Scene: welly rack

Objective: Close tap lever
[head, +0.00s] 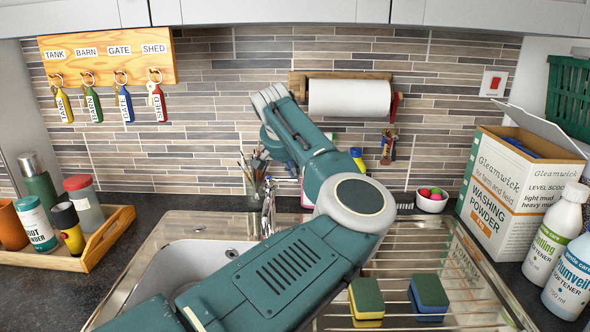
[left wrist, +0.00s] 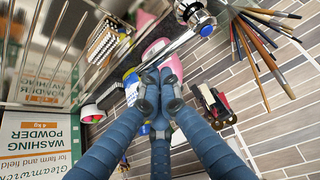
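The chrome tap (head: 268,208) stands at the back of the sink in the head view, partly covered by my left arm. The left wrist view shows its chrome body (left wrist: 197,17) with a blue ring at the top. I cannot clearly make out the lever or its position. My left gripper (left wrist: 160,86) has its blue fingers drawn together at the tips, with nothing seen between them. In that picture, the tips are below the tap, apart from it. In the head view my forearm hides most of the hand. My right gripper is not in view.
Brushes (left wrist: 262,32) stand beside the tap. A wooden tray (head: 101,240) with bottles is left of the sink (head: 190,262). Sponges (head: 429,294) lie on the drainer, right of my arm. A washing powder box (head: 505,190) and softener bottles (head: 553,236) stand at the right.

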